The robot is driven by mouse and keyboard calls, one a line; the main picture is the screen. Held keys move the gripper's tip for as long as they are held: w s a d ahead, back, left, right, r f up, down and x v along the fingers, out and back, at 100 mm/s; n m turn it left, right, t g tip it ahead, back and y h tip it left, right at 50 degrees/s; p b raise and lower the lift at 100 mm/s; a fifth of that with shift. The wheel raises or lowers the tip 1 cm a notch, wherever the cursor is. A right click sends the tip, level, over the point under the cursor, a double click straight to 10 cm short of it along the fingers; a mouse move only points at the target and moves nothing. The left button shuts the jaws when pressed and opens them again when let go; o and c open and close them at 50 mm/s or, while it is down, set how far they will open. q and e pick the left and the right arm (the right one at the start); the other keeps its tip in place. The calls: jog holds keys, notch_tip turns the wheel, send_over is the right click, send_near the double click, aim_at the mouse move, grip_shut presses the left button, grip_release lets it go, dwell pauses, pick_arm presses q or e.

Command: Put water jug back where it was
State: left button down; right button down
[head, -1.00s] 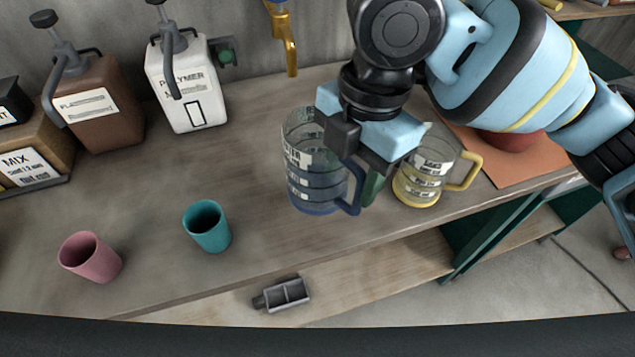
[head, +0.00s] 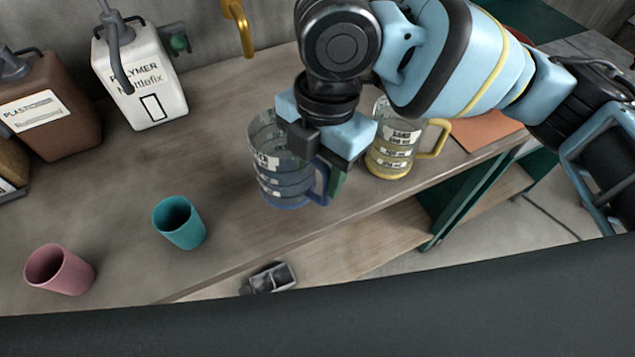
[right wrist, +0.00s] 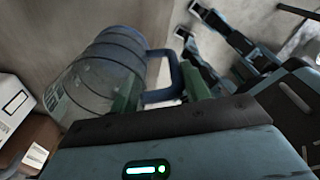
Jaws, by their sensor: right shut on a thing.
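A clear jug with a blue tint and blue handle (head: 280,178) is at the middle of the table, partly hidden by my right arm. My right gripper (head: 326,172) is shut on its handle from above. In the right wrist view the jug (right wrist: 100,78) lies beside the fingers, and its blue handle (right wrist: 166,84) is between them. The jug looks upright; I cannot tell whether its base touches the table. My left gripper is not in view.
A yellow-handled jug (head: 391,152) stands close on the right. A teal cup (head: 180,224) and a pink cup (head: 60,270) stand at the left front. A white polymer jug (head: 142,82) and a brown container (head: 48,110) are at the back. A brass tap (head: 238,25) hangs behind.

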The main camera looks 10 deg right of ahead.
notch_tip(320, 180, down, 5)
jog(key=shift+r, duration=0.15)
jog(key=c, duration=0.7)
grip_release()
jog(key=r, duration=0.8)
jog(key=w+d+r, duration=0.1)
jog(key=r, duration=0.3)
jog(key=shift+p, duration=0.4)
jog(key=shift+s+f, duration=0.1)
jog(key=shift+f, duration=0.05)
